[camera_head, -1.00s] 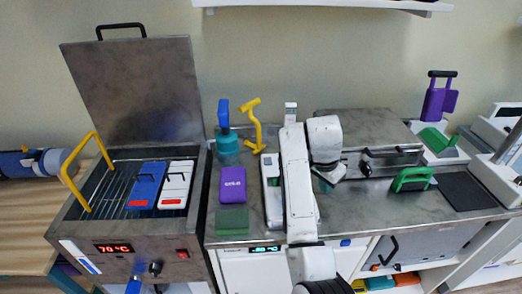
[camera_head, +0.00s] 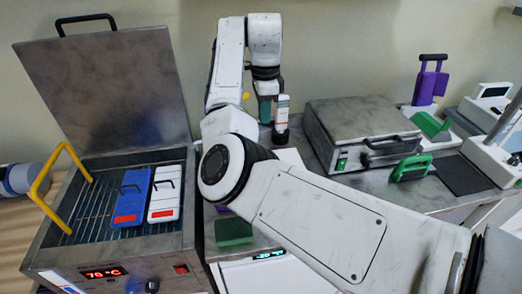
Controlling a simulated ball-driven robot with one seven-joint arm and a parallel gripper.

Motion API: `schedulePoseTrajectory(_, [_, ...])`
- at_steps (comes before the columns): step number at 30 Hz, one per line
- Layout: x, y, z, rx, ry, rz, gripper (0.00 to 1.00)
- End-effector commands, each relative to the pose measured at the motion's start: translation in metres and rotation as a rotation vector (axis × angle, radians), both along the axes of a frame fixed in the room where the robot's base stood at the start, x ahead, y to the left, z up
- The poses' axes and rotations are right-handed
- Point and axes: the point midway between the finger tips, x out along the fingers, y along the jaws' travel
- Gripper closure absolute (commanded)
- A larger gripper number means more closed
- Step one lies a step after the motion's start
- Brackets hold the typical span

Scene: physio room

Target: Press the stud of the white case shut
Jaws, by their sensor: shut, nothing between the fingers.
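My gripper (camera_head: 265,108) points down at the back of the steel counter, just left of a white bottle-like item (camera_head: 283,112). It is shut and holds nothing that I can see. A white piece (camera_head: 290,157) shows just above my forearm; it may be part of the white case, but I cannot tell. My arm covers most of the middle of the counter, where a long white case lay in the earlier frame. The stud cannot be made out.
A steel bath (camera_head: 105,225) with its lid up holds a blue pack (camera_head: 131,197) and a white pack (camera_head: 164,193). A closed steel box (camera_head: 360,125) stands right of my gripper. A green handled item (camera_head: 411,168) and a dark mat (camera_head: 462,173) lie further right.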

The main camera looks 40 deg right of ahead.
Motion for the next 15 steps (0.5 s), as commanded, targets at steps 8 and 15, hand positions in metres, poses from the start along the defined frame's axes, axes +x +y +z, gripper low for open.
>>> schedulePoseTrajectory(8, [0.0, 0.0, -0.001, 0.0, 0.0, 0.001, 1.0])
schedulePoseTrajectory(15, [-0.001, 0.001, -0.025, 0.001, 0.003, 0.003, 1.0])
